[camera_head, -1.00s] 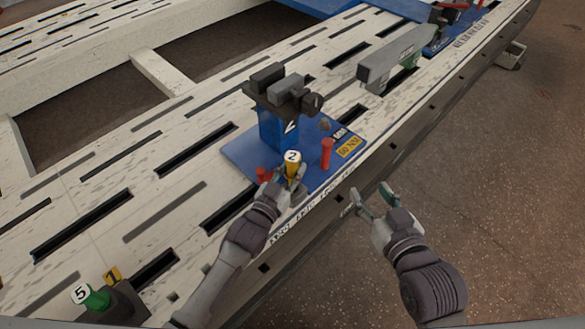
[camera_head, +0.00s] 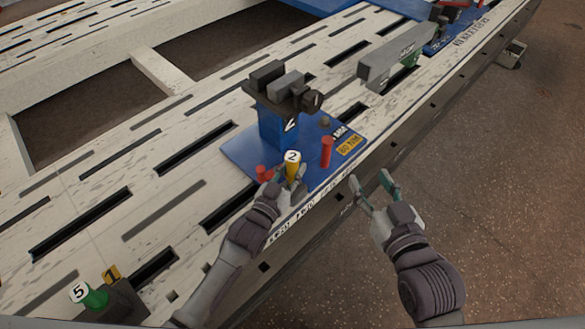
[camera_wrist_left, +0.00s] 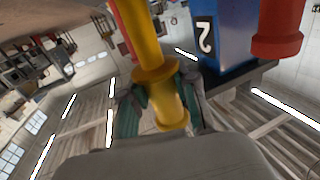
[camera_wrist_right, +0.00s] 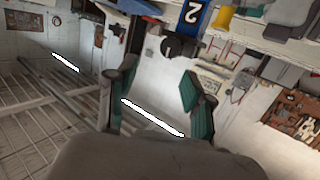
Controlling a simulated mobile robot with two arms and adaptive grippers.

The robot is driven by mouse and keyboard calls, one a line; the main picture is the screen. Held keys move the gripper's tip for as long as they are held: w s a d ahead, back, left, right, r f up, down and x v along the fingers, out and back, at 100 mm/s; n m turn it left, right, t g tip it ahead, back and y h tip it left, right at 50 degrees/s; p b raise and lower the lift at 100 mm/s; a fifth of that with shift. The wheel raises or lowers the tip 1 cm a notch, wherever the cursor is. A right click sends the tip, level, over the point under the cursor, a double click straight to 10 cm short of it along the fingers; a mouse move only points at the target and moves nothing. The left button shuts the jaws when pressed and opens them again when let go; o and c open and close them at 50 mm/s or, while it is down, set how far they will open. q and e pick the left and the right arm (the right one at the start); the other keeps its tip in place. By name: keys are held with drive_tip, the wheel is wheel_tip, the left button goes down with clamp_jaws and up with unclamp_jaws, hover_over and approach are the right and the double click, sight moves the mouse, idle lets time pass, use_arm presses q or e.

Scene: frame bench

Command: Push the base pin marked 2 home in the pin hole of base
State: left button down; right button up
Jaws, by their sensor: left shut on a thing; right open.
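The yellow base pin marked 2 (camera_head: 292,158) stands about upright over the front part of the blue base (camera_head: 239,152), its white numbered top facing up. My left gripper (camera_head: 291,178) is shut on this pin. In the left wrist view the yellow pin (camera_wrist_left: 170,108) is between the fingers (camera_wrist_left: 158,95), with its collar at them. The pin's lower end and its hole are hidden, so I cannot tell how deep it sits. My right gripper (camera_head: 370,186) is open and empty, right of the base, beyond the bench edge; its spread fingers (camera_wrist_right: 163,88) show in the right wrist view.
Red pins stand on the base right (camera_head: 326,152) and left (camera_head: 262,173) of the yellow pin. A blue post (camera_head: 278,128) with a dark clamp (camera_head: 284,88) rises behind. A green pin marked 5 (camera_head: 92,296) is at the front left. Slots cut the pale bench (camera_head: 165,210).

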sight(293, 177)
use_arm(q)
drive_tip(key=shift+f+b, duration=0.3)
drive_tip(key=shift+f, duration=0.05)
use_arm(e)
drive_tip(key=shift+w+a+r+t, duration=0.15)
drive_tip(key=shift+r+t, duration=0.25)
drive_tip(key=shift+r, duration=0.25)
drive_tip(key=shift+w+a+r+t, duration=0.15)
drive_tip(key=shift+r+t, duration=0.25)
drive_tip(key=shift+r, duration=0.2)
use_arm(q)
drive_tip(key=shift+f, duration=0.35)
use_arm(e)
drive_tip(key=shift+a+r+t+y, duration=0.1)
drive_tip(key=shift+r+t+y, duration=0.35)
drive_tip(key=shift+r, duration=0.3)
use_arm(q)
drive_tip(key=shift+f+b, duration=0.1)
drive_tip(key=shift+b, duration=0.2)
use_arm(e)
drive_tip(key=shift+r+t, duration=0.25)
drive_tip(key=shift+r, duration=0.05)
use_arm(q)
drive_tip(key=shift+f, duration=0.2)
use_arm(e)
drive_tip(key=shift+s+a+r+t, duration=0.1)
drive_tip(key=shift+r+t, duration=0.3)
drive_tip(key=shift+r, duration=0.2)
